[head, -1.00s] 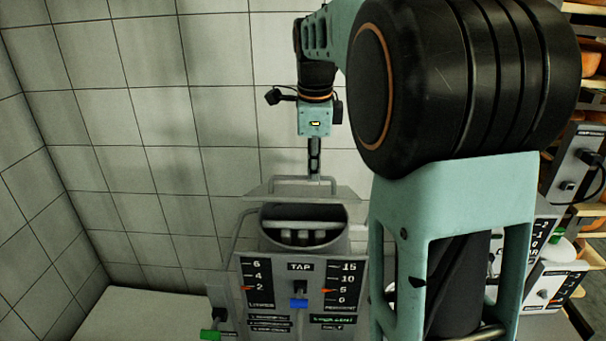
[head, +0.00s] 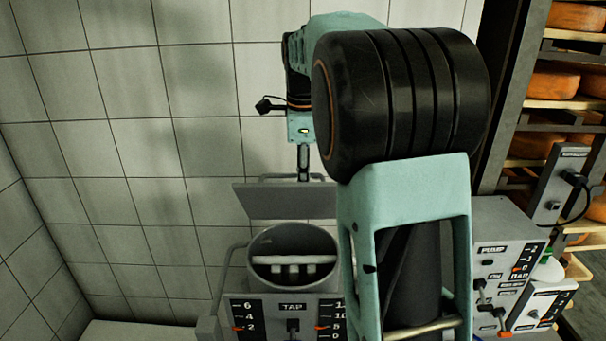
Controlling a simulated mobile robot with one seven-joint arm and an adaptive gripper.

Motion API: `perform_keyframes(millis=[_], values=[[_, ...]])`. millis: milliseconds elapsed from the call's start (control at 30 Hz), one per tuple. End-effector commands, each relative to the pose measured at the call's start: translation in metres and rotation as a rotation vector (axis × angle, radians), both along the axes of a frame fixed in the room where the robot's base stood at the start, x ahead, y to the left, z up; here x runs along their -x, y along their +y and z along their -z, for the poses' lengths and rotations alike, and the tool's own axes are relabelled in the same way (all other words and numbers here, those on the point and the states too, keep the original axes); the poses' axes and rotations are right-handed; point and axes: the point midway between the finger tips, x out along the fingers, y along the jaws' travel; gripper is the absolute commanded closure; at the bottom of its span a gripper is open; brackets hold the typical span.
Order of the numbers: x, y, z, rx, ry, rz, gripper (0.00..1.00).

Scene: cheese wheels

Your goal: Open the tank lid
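The tank (head: 252,271) stands in the lower middle of the head view. Its round mouth is uncovered and white bars show inside. The flat grey lid (head: 262,202) is tilted up behind the mouth, with its underside towards me. A thin handle (head: 276,177) shows along the lid's far top edge. My gripper (head: 303,174) points down at that edge, at the handle. Its fingers are narrow and partly hidden behind the lid, so I cannot tell whether they are closed on the handle.
My arm covers the right side of the tank. A pump panel (head: 497,262) with switches stands at the right. Shelves with orange cheese wheels (head: 556,82) are at the far right.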

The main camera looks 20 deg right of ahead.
Motion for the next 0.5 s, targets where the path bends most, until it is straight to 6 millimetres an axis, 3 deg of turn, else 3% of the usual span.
perform_keyframes(millis=[267, 500], values=[[-0.001, -0.001, -0.001, 0.001, 0.000, 0.001, 0.74], [-0.011, -0.004, -0.014, 0.001, -0.001, 0.002, 0.74]])
